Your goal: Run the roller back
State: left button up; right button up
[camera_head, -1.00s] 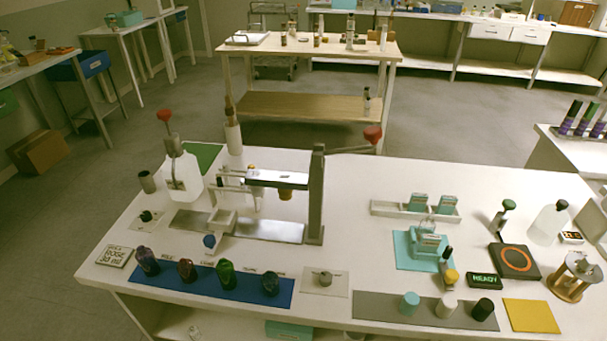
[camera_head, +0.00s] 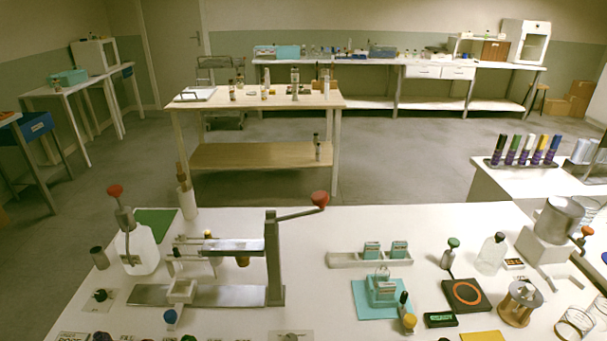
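Neither gripper is in view. No part is plainly identifiable as the roller. A bench rig stands on the left of the white table, with a grey upright post (camera_head: 273,258), a lever ending in a red knob (camera_head: 319,199), and a horizontal arm (camera_head: 220,244). A small amber piece (camera_head: 243,262) hangs under the arm. A pale block (camera_head: 182,290) sits at the left end of the metal base plate (camera_head: 235,297). A blue-topped knob (camera_head: 170,317) stands in front of it.
A white bottle with a red-topped pump (camera_head: 137,250) stands left of the rig. A teal pad (camera_head: 378,303), a black pad with an orange ring (camera_head: 466,295) and a brass-coloured holder (camera_head: 520,302) are on the right.

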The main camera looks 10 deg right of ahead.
aim_at(408, 321)
jog(key=z, duration=1.3)
